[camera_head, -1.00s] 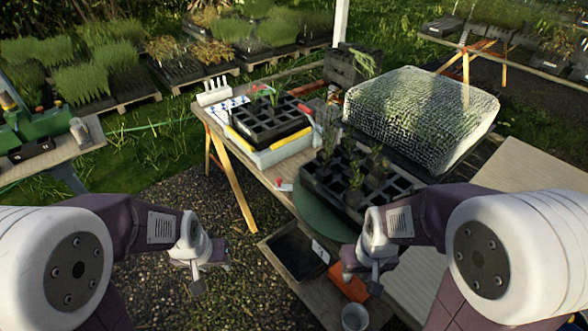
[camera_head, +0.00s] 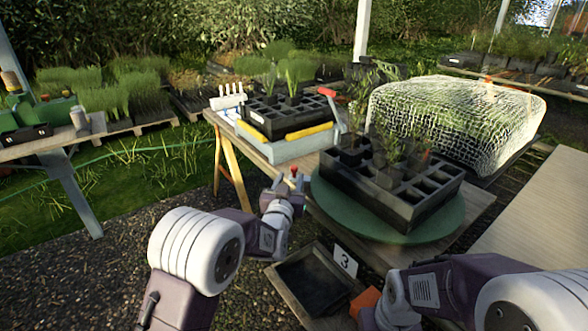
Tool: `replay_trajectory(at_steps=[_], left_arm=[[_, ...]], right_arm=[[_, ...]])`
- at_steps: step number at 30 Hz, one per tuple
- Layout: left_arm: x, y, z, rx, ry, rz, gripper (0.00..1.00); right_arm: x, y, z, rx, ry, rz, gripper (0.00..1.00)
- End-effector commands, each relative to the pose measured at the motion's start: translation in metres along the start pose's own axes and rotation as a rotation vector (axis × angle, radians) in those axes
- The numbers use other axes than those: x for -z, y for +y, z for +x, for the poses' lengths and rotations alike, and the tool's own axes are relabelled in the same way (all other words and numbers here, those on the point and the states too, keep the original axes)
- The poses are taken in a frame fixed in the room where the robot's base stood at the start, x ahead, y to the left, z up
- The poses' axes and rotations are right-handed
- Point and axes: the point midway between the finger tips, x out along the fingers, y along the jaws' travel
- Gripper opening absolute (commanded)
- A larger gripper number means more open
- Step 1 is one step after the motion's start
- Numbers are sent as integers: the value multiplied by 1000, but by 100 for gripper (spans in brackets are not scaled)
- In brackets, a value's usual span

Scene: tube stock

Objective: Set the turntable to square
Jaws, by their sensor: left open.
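The turntable (camera_head: 402,237) is a round green disc at the front of the wooden table. A black cell tray (camera_head: 395,206) with several small potted plants stands on it. The tray sits at a slant in the picture, and the disc rim shows around its front and sides. My left gripper (camera_head: 291,187) is open and empty, at the table's front edge left of the turntable, apart from the tray. A small red-topped object (camera_head: 293,171) shows just beyond its fingers. My right wrist shows at the bottom right, but its fingers are cut off by the frame.
A black seedling tray (camera_head: 290,118) on a pale box stands at the back left of the table. A netted mound (camera_head: 455,115) is at the back right. A dark open tray (camera_head: 312,280) with a card "3" (camera_head: 345,261) lies low in front.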

Motion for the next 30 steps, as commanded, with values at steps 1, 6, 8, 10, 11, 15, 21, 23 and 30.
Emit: replay_trajectory(at_steps=[1, 6, 8, 10, 11, 15, 21, 23, 30], left_arm=[[0, 0, 11, 1, 0, 0, 43], [-2, -1, 44, 1, 0, -1, 43], [-2, -1, 53, 1, -1, -1, 43], [-1, -1, 61, 1, 0, 0, 43], [-1, -1, 64, 1, -1, 0, 43], [0, -1, 70, 1, -1, 0, 43], [0, 0, 70, 0, -2, 0, 43], [0, 0, 70, 0, -2, 0, 35], [0, 0, 70, 0, -2, 0, 0]], right_arm=[[1, 0, -3, 0, 1, 0, 36], [-1, 0, 7, 0, 0, 0, 36], [-1, 0, 8, 0, 0, 0, 36], [-1, 0, 9, 0, 0, 0, 36], [-1, 0, 10, 0, 0, 0, 36], [-1, 0, 10, 0, 0, 0, 36], [-1, 0, 10, 0, 0, 0, 36], [-1, 0, 10, 0, 0, 0, 36], [-1, 0, 10, 0, 0, 0, 36]])
